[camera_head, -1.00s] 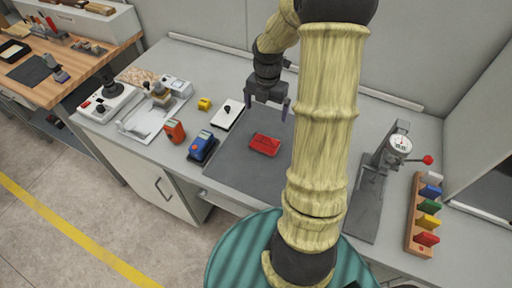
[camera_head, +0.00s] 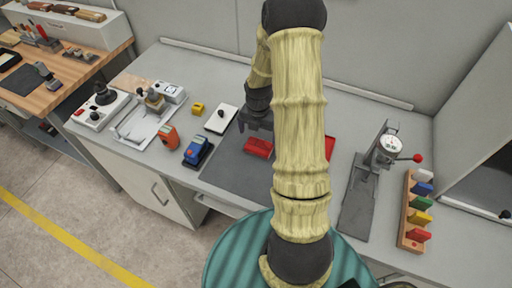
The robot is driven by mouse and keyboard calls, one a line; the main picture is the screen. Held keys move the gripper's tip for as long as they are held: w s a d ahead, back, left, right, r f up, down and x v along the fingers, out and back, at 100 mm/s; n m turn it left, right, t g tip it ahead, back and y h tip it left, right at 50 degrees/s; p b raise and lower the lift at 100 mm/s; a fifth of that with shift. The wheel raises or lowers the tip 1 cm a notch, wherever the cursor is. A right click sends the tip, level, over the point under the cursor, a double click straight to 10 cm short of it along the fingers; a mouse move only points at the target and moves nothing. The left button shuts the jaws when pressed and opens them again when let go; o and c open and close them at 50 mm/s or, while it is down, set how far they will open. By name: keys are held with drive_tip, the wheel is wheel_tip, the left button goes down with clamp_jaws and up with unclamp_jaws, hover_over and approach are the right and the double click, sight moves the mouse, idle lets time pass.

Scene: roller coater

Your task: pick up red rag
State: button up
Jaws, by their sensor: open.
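A red object (camera_head: 258,147) lies on the dark grey mat (camera_head: 228,172), left of my arm. A second red patch (camera_head: 330,147) shows at the right edge of my arm, mostly hidden behind it. It may be a flat cloth; I cannot tell for sure which of the two is the rag. My gripper (camera_head: 255,127) is open and empty, pointing down over the far part of the mat, just behind and above the left red object. It appears apart from both red things, and my arm covers part of the view there.
A blue device (camera_head: 198,149), an orange device (camera_head: 168,137), a white pad (camera_head: 221,118) and a yellow block (camera_head: 197,109) stand left of the mat. A dial gauge stand (camera_head: 372,175) and a wooden rack (camera_head: 415,212) of coloured tabs stand right. The wall closes the back.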

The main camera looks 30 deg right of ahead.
sight(259, 145)
drive_tip(key=shift+f, duration=1.1)
drive_tip(key=shift+d+f+p, duration=0.2)
drive_tip(key=shift+f+p, duration=1.15)
drive_tip(key=shift+f, duration=1.25)
drive_tip(key=c, duration=0.8)
drive_tip(key=shift+r, duration=0.1)
